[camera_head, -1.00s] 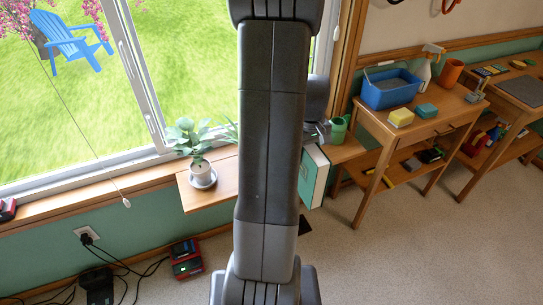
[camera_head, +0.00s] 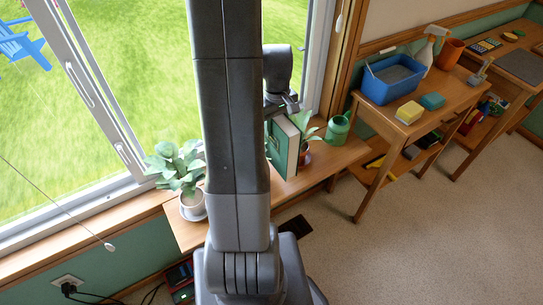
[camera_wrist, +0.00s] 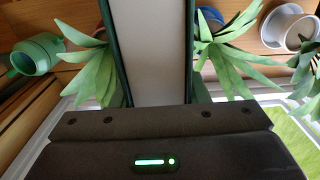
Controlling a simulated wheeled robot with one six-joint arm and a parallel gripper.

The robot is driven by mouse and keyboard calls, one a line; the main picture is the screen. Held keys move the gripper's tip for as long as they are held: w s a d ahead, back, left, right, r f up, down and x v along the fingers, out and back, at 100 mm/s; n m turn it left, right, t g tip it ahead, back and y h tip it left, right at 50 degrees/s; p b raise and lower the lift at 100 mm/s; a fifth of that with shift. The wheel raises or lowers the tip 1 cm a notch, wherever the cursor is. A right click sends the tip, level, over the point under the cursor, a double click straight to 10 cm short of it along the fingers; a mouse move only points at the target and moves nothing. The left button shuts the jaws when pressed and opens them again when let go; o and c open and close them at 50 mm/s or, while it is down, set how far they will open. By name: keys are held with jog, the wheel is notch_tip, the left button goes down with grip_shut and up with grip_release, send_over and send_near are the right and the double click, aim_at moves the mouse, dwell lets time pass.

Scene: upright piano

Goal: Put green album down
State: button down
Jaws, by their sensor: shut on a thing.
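The green album (camera_head: 285,146) has green covers and pale page edges. In the head view it stands upright at the wooden window shelf (camera_head: 341,154), between two potted plants. My gripper (camera_head: 284,104) is at its top and shut on it. In the wrist view the album (camera_wrist: 158,50) runs straight out from my gripper (camera_wrist: 160,108), with its pale page edge between two green covers. The fingertips are hidden there. I cannot tell whether the album's bottom edge touches the shelf.
A potted plant (camera_head: 306,136) stands close right of the album, with a green watering can (camera_head: 338,130) beyond it. Another potted plant (camera_head: 180,172) is at the shelf's left end. A blue bin (camera_head: 393,79) sits on a side table to the right.

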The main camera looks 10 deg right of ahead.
jog(key=shift+f, duration=4.25)
jog(key=shift+f+b, duration=0.15)
jog(key=shift+b, duration=0.2)
jog(key=c, duration=1.2)
grip_release()
jog(key=o, duration=0.4)
